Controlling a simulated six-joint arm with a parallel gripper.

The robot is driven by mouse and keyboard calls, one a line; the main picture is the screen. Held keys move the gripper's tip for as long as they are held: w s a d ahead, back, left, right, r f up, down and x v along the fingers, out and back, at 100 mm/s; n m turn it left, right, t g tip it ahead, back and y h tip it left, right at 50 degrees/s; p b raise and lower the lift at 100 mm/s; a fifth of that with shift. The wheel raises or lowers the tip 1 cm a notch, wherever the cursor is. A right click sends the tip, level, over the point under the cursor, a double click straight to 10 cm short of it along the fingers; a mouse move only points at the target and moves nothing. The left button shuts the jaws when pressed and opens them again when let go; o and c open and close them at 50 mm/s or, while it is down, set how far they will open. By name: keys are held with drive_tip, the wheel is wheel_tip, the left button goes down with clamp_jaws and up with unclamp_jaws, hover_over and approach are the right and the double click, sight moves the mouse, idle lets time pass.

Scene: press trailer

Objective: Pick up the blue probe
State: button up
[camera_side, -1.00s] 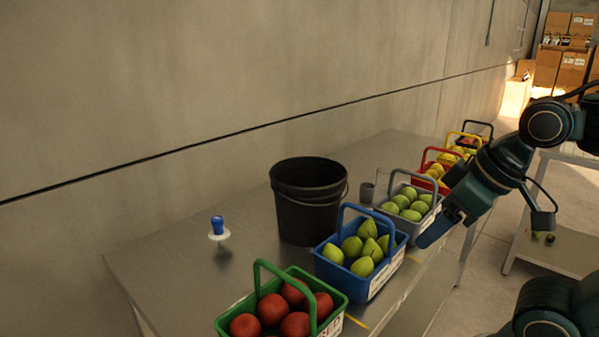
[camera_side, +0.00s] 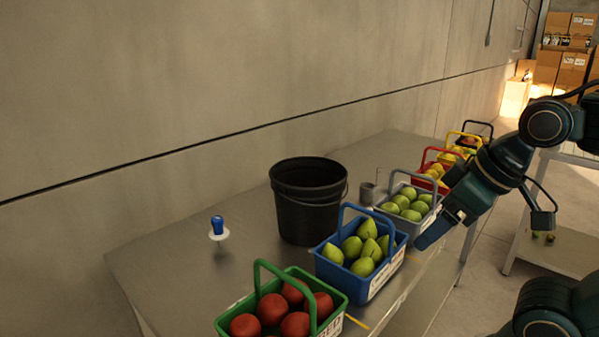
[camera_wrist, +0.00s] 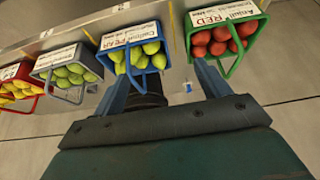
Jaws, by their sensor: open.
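The blue probe (camera_side: 217,226) stands upright on the left part of the metal table, its blue handle above a white disc. A small bluish thing in the wrist view (camera_wrist: 187,87), between the finger lines, may be the probe; it is too small to be sure. My gripper (camera_side: 430,236) is open and empty, above the table's front edge by the grey basket, far to the right of the probe. Its two fingers also show in the wrist view (camera_wrist: 160,80), with nothing held between them.
A black bucket (camera_side: 309,212) stands right of the probe. A green basket of red fruit (camera_side: 240,304), a blue basket of green pears (camera_side: 330,267), a grey basket (camera_side: 395,217) and further baskets line the front edge. Table around the probe is clear.

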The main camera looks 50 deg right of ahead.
drive_tip(key=w+a+r+n, duration=0.1)
drive_tip(key=w+r, duration=0.4)
drive_tip(key=w, duration=0.7)
drive_tip(key=n+g+y, duration=0.1)
drive_tip(key=n+y, duration=0.1)
drive_tip(key=n, duration=0.1)
hover_over(222, 222)
drive_tip(key=s+d, duration=0.2)
drive_tip(key=s, duration=0.2)
wheel_tip(222, 222, down, 13)
drive_tip(key=shift+w+a+f, duration=0.15)
drive_tip(key=shift+w+a, duration=0.05)
drive_tip(key=shift+a, duration=0.05)
drive_tip(key=shift+x, duration=4.25)
drive_tip(key=shift+s+f, duration=0.1)
drive_tip(key=shift+f, duration=0.15)
